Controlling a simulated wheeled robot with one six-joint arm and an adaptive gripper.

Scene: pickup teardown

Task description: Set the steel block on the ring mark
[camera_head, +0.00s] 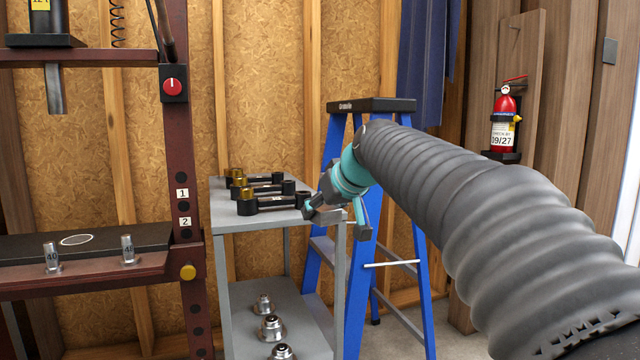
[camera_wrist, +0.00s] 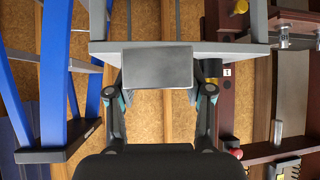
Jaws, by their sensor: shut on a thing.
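The steel block (camera_wrist: 158,67) is a plain grey rectangular piece between the two fingers of my gripper (camera_wrist: 160,95) in the wrist view. My gripper (camera_head: 336,213) is shut on it and is held near the right end of the grey cart's top, in front of the blue ladder. In the head view the block is hard to make out. The ring mark (camera_head: 76,240) is a thin white oval outline on the dark bed plate (camera_head: 25,247) of the red press at the left. The ring is empty, and my gripper is well to its right.
Two metal pins (camera_head: 52,257) (camera_head: 128,249) stand on the press ledge before the ring. The grey cart (camera_head: 268,219) holds several dark parts on top and round fittings below. A red press post (camera_head: 180,150) stands between ring and cart. The blue ladder (camera_head: 345,290) is behind my gripper.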

